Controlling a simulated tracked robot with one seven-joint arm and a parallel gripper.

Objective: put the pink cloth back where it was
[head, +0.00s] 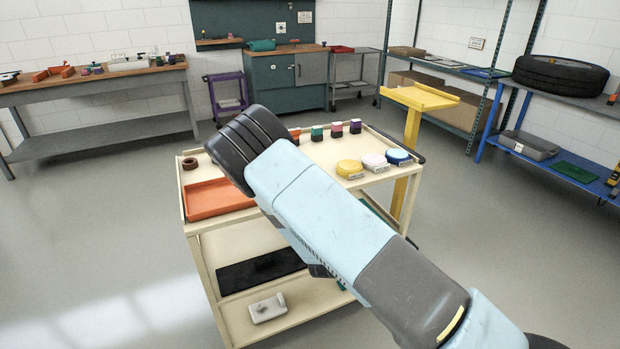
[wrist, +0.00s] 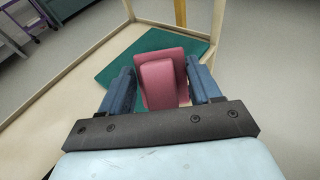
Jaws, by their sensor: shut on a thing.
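The pink cloth (wrist: 165,85) shows in the wrist view as a folded pink shape with a raised part in front of a wider flat part. My gripper (wrist: 161,74) has its blue fingers on either side of it and is shut on it. A green mat (wrist: 118,72) lies on the cream surface behind and below the cloth. I cannot tell whether the cloth touches the mat. In the head view my arm hides the gripper and the cloth.
The cream cart (head: 225,247) holds an orange tray (head: 218,199), several small coloured blocks and round tins (head: 349,168) on top. Its lower shelves hold a black mat (head: 262,270) and a white item (head: 268,308). A yellow stand (head: 412,125) is behind it. Open floor lies left.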

